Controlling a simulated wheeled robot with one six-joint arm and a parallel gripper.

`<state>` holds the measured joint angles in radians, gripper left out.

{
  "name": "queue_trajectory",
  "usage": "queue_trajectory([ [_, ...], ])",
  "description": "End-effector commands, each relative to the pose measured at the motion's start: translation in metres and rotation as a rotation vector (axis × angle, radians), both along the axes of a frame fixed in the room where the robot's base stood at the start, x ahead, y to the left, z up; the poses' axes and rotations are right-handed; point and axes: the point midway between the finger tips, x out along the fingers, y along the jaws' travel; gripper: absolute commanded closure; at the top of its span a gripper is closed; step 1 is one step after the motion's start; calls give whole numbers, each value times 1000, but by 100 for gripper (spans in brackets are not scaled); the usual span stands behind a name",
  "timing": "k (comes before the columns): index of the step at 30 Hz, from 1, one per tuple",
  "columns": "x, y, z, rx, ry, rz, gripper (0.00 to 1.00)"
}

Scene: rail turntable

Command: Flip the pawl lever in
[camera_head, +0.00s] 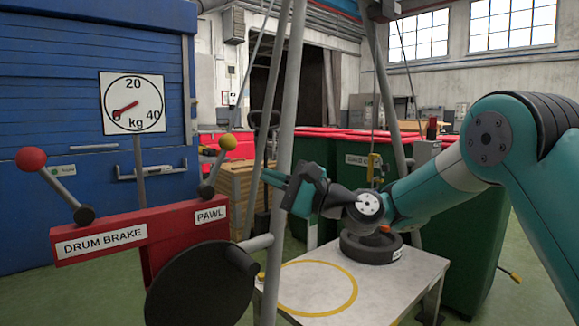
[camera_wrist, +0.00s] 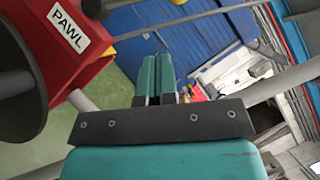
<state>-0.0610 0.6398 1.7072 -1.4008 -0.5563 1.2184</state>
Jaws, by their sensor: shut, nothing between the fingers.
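The pawl lever (camera_head: 217,168) is a short grey rod with a yellow knob, on the right end of a red housing (camera_head: 133,221). It leans up and to the right above the PAWL label, which also shows in the wrist view (camera_wrist: 68,27). My gripper (camera_head: 267,177) is shut and empty, to the right of the lever and slightly lower in the head view, apart from it. In the wrist view its fingers (camera_wrist: 158,62) lie together. A bit of yellow shows just left of the fingertips there; I cannot tell whether it is the knob.
The drum brake lever (camera_head: 62,184) with a red knob leans left. A dial (camera_head: 133,103) reads near 0 kg. Grey frame legs (camera_head: 289,110) stand close to my gripper. A black weight (camera_head: 366,250) sits on a table (camera_head: 415,275) with a yellow ring.

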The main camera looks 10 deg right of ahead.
Motion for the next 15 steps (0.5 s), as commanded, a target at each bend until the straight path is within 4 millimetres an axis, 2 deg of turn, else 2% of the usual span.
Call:
queue_trajectory([
  [1, 3, 12, 3, 1, -7, 6, 100],
  [6, 13, 40, 12, 1, -5, 4, 100],
  [15, 3, 64, 27, 1, -2, 1, 100],
])
